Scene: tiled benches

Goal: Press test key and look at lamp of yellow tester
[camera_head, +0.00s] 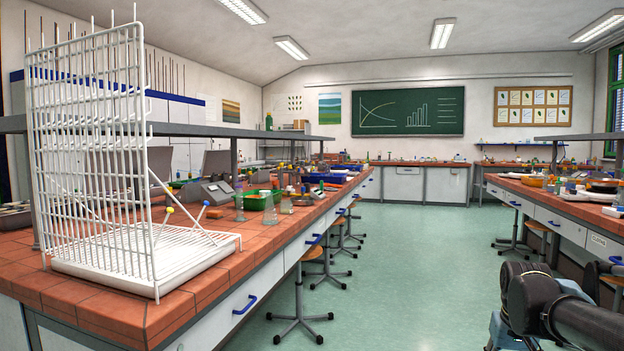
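I cannot make out a yellow tester, a test key or a lamp on it in the head view. Small yellow items sit far along the left bench (205,292), too small to identify. A grey bench device (205,192) with a dark panel stands on that bench; it is not yellow. Part of my dark arm shows at the lower right, but my gripper's fingers are not in view.
A white wire rack (95,165) with a drip tray stands at the near left bench end. A green tray (262,200) and glass flasks stand behind it. Stools (302,290) line the bench. The green aisle floor (420,260) is clear. Another cluttered bench (570,205) stands right.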

